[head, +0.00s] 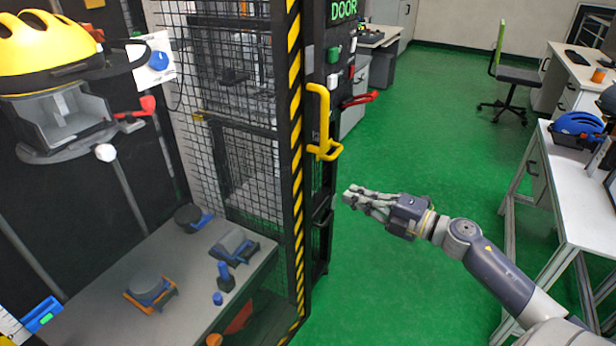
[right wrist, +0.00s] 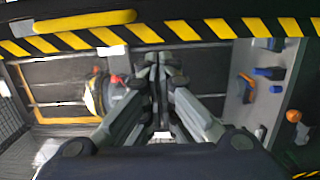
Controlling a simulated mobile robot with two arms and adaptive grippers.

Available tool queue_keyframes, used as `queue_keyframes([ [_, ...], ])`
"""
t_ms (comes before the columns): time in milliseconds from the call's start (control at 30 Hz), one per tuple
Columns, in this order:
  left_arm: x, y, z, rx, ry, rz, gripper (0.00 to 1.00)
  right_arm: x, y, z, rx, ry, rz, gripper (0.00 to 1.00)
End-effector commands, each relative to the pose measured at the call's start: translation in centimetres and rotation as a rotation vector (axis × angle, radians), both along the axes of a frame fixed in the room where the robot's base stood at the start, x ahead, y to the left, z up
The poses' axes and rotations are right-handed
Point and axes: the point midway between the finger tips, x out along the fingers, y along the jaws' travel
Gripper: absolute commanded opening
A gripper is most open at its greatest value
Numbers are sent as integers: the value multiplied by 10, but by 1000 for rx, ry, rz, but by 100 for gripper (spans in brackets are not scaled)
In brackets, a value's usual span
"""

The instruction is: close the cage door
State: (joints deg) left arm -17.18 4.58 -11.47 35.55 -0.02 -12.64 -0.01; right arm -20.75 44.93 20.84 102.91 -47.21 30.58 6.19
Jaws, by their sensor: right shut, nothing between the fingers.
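The cage door (head: 235,120) is a black mesh panel at the left centre of the head view. A yellow and black striped upright (head: 296,170) edges it, and a bent yellow handle (head: 325,125) stands beside that upright. My right gripper (head: 350,196) is shut and empty, below and to the right of the handle and apart from it. In the right wrist view its fingertips (right wrist: 160,64) are together below a striped bar (right wrist: 215,29), with a yellow bar (right wrist: 85,21) at upper left. I cannot tell how far the door stands open. My left gripper is not in view.
A grey bench (head: 190,275) with several small blue and dark parts is at lower left. A yellow helmet (head: 45,45) is at upper left. Red levers (head: 360,98) sit right of the handle. A white table (head: 575,190) is at right; the green floor (head: 430,140) between is clear.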

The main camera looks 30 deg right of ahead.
Motion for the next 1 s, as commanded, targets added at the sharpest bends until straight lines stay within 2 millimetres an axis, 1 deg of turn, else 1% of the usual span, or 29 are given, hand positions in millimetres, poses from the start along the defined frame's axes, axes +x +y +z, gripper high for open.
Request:
queue_keyframes([
  [167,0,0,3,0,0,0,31,17,8,3,-1,-5,2,0],
  [600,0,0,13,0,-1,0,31,80,38,3,3,-4,1,0],
  [800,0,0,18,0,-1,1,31,106,51,3,2,-4,1,0],
  [1000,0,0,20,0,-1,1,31,121,58,2,2,-1,1,0],
])
